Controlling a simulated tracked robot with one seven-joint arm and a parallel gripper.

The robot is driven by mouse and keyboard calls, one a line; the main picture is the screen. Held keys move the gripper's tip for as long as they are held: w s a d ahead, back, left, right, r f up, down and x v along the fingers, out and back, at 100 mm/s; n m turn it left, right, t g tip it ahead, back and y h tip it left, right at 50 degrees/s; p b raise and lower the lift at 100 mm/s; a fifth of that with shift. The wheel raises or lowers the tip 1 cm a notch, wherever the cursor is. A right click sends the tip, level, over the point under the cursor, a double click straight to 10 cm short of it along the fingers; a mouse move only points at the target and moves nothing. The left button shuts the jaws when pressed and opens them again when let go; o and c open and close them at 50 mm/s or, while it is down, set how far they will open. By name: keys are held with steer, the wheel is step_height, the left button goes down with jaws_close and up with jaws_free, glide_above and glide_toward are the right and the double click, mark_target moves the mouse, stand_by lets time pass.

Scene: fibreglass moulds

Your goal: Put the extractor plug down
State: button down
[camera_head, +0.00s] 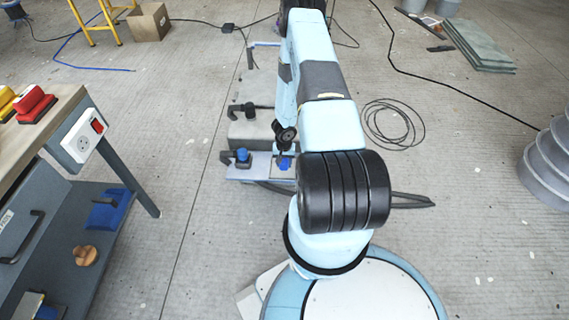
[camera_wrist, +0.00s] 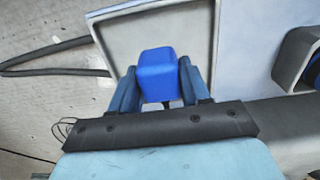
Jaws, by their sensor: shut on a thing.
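A blue block, which I take to be the extractor plug (camera_wrist: 157,72), is between the two blue fingers of my gripper (camera_wrist: 157,80) in the wrist view. The fingers are shut on its sides. Behind it is a pale panel with a raised rim (camera_wrist: 118,32). I cannot tell whether the plug touches this panel. In the head view my gripper (camera_head: 284,163) is low over the right part of a flat grey unit (camera_head: 261,172) on the floor, and my arm hides part of it.
A grey box with a black handle (camera_head: 250,127) stands just behind the unit. A blue and black fitting (camera_head: 242,157) sits on its left part. A workbench with a white socket box (camera_head: 84,138) is at left. A coiled cable (camera_head: 393,124) lies right of my arm. Grey buckets (camera_head: 553,165) stand far right.

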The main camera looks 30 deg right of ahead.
mark_target(284, 160)
steer(key=shift+f, duration=0.4)
steer(key=c, duration=0.5)
jaws_free()
step_height(284, 160, up, 12)
steer(key=shift+a+r, duration=0.1)
